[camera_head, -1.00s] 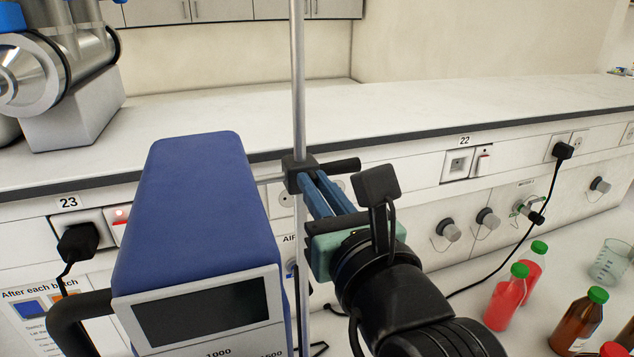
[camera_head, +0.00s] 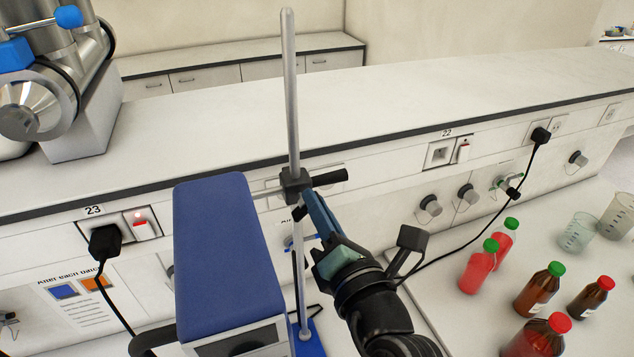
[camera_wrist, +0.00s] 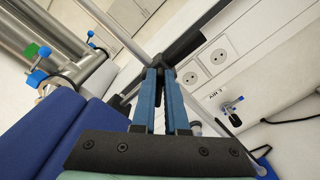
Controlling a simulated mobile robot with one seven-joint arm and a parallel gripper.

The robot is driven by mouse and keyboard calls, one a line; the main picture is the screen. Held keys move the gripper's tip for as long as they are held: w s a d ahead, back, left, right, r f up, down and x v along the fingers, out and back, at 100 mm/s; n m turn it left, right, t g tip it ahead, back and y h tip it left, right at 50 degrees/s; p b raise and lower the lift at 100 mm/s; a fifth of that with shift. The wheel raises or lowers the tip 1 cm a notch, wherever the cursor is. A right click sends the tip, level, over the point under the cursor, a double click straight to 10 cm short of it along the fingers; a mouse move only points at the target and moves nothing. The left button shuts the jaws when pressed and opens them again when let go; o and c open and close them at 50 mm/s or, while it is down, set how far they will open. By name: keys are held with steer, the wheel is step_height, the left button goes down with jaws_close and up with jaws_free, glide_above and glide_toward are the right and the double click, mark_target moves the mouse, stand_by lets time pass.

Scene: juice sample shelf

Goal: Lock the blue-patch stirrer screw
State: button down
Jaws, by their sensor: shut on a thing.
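The blue stirrer (camera_head: 225,250) with a dark display on its front hangs beside a steel stand rod (camera_head: 291,100). A black clamp (camera_head: 295,187) with a black handle (camera_head: 330,178) joins it to the rod. A blue patch (camera_head: 313,338) shows at the rod's foot. My gripper (camera_head: 308,202) has its blue fingers at the clamp's near side, below the handle. In the wrist view, the fingertips of my gripper (camera_wrist: 163,72) close at the black clamp (camera_wrist: 160,62), and the handle (camera_wrist: 188,42) reaches up right. The gripped screw is mostly hidden between the fingertips.
Red juice bottles (camera_head: 478,266) and brown bottles (camera_head: 539,289) stand on the bench at right, with beakers (camera_head: 577,232) behind. A black plug (camera_head: 105,241) and cable are at left. A steel machine (camera_head: 60,80) stands at the back left.

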steer(key=shift+f+m, duration=0.15)
steer(key=shift+m, duration=4.05)
steer(key=c, duration=0.9)
jaws_free()
steer(key=shift+a, duration=0.1)
steer(key=shift+f, duration=0.1)
